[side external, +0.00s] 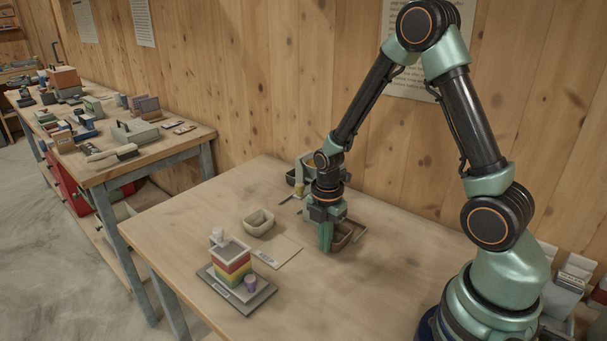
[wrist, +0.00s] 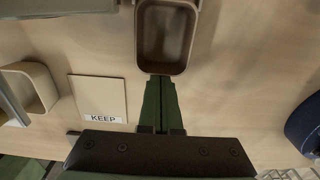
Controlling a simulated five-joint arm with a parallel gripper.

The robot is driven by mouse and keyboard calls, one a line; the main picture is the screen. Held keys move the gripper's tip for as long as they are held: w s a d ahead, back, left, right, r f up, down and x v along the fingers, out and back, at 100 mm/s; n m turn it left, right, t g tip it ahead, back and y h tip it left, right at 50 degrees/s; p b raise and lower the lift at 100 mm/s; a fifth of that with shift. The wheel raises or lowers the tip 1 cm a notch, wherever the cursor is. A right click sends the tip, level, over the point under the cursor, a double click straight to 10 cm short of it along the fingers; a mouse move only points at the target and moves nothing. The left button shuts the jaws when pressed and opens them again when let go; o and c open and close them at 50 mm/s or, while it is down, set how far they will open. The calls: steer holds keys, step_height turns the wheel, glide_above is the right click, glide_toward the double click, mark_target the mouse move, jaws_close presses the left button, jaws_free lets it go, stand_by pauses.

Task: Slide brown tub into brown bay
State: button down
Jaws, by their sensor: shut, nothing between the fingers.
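The brown tub (side external: 342,240) sits on the table just right of my gripper in the side external view, partly hidden by it. In the wrist view the tub (wrist: 167,70) is at top centre, open side up, and looks empty. My gripper (side external: 326,247) points down, with its green fingers shut and nothing between them. In the wrist view the fingertips (wrist: 158,78) are right at the tub's near wall, outside it; I cannot tell if they touch. A grey angled rail (side external: 361,235) stands beside the tub. I cannot make out the brown bay for certain.
A cream tub (side external: 259,221) stands to the left, near a flat card (wrist: 98,93) marked KEEP. Another dark tub (side external: 291,177) is behind my gripper.

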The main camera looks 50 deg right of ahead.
mark_target(337, 241)
steer(key=d, duration=0.5)
steer(key=shift+d, duration=0.1)
steer(key=shift+a, duration=0.5)
steer(key=a, duration=0.2)
steer(key=shift+a, duration=0.4)
steer(key=s+a+r+m+t, duration=0.2)
steer(key=r+m, duration=0.4)
steer(key=r, duration=0.2)
steer(key=s+a+r+m+t, duration=0.1)
steer(key=s+a+r+m, duration=0.1)
steer(key=r+m, duration=0.4)
steer(key=s+a+r+m+t, duration=0.2)
steer(key=r+m, duration=0.4)
steer(key=r, duration=0.4)
steer(key=shift+a+t, duration=0.3)
steer(key=shift+a, duration=0.4)
